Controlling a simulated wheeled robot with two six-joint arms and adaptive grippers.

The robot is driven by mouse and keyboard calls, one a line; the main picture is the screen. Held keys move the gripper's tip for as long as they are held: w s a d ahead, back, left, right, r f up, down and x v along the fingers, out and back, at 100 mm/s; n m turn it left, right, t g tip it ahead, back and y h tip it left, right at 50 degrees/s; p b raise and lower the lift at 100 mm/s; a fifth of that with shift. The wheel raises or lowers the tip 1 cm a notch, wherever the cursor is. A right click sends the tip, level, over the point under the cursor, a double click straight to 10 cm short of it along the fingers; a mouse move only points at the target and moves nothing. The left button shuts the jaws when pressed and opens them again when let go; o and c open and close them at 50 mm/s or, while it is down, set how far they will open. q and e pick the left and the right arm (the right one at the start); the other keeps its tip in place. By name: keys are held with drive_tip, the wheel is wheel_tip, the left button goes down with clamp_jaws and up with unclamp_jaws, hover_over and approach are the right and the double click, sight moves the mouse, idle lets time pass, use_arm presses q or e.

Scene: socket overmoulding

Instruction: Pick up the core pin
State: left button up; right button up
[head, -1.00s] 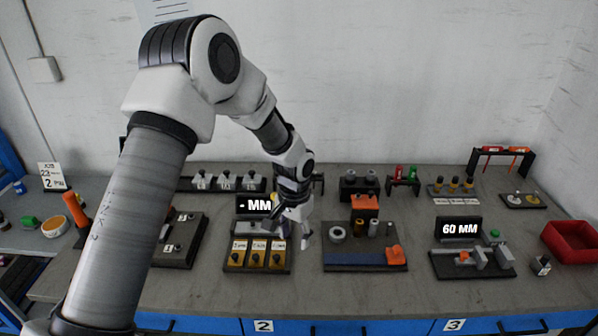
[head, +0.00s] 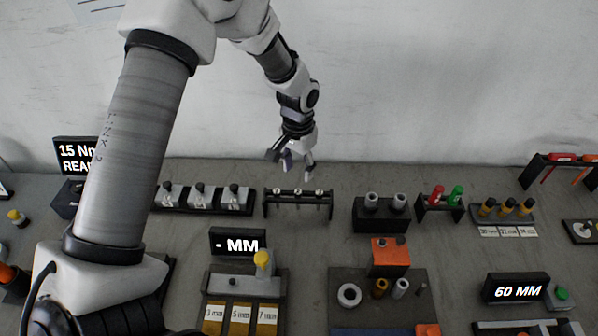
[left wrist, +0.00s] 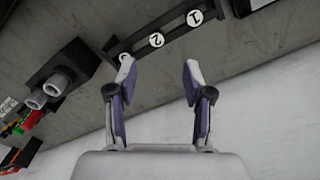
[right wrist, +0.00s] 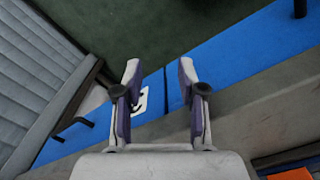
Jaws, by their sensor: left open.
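A low dark rack (head: 297,205) stands near the back wall, with several small round pale heads along its top. In the left wrist view the rack (left wrist: 150,28) shows white discs marked 1 and 2, and a third partly hidden by a finger. I cannot tell for certain which piece is the core pin. My left gripper (head: 294,167) is open and empty, above and slightly behind the rack; its fingers (left wrist: 158,75) point towards it. My right gripper (right wrist: 157,75) is open and empty, away from the rack, over a blue drawer front; it is not in the head view.
A dark block with two grey cylinders (head: 382,212) stands right of the rack, a stand with red and green pieces (head: 440,205) beyond it. A row of grey blocks with dark knobs (head: 202,197) is close on the left. The display marked MM (head: 237,243) is in front.

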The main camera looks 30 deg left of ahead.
sight(298, 192)
use_arm(q)
drive_tip(key=shift+s+d+f, duration=0.1)
drive_tip(key=shift+f, duration=0.1)
drive_tip(key=shift+s+d+f+p, duration=0.25)
drive_tip(key=shift+s+f+p, duration=0.1)
drive_tip(key=shift+f+p, duration=0.2)
drive_tip(key=shift+s+d+f+p, duration=0.2)
drive_tip(key=shift+s+f+p, duration=0.2)
drive_tip(key=shift+f, duration=0.1)
drive_tip(key=f, duration=0.3)
drive_tip(key=w+a+f+p, duration=0.1)
drive_tip(key=shift+w+f, duration=0.1)
drive_tip(key=shift+f, duration=0.2)
drive_tip(key=shift+d+r, duration=0.15)
drive_tip(key=shift+d, duration=0.05)
drive_tip(key=shift+s+d+r, duration=0.1)
drive_tip(key=shift+s, duration=0.15)
drive_tip(key=c, duration=0.5)
clamp_jaws()
use_arm(e)
drive_tip(key=r, duration=0.1)
drive_tip(key=s+r, duration=0.1)
drive_tip(key=r, duration=0.1)
drive_tip(key=shift+s+d, duration=0.15)
drive_tip(key=shift+d, duration=0.15)
